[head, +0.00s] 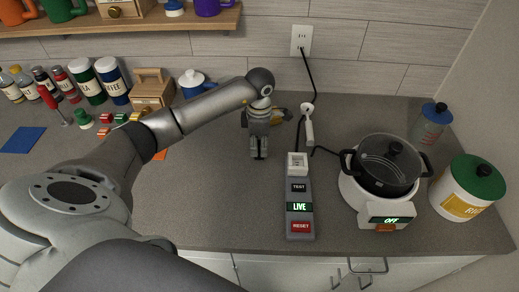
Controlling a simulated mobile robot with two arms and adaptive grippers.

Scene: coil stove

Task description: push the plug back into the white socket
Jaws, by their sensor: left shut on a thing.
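My left gripper (259,155) points down over the grey counter, left of the tester. It is shut on a small dark thing, mostly hidden by the fingers; I cannot tell for sure whether it is the plug. A white socket block (298,160) sits at the far end of a grey tester box (300,217) with TEST, LIVE and RESET labels; LIVE is lit green. The gripper is apart from the block. A white, elongated fitting (308,125) lies behind the block, with black cords near both ends. My right gripper is not in view.
A white stove (360,206) showing OFF carries a black pot (387,165). A green-lidded jar (470,187) and a blue-lidded jar (431,124) stand at right. A wall outlet (301,40) has a black cord. Canisters (88,80) line the left back. The counter before the gripper is clear.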

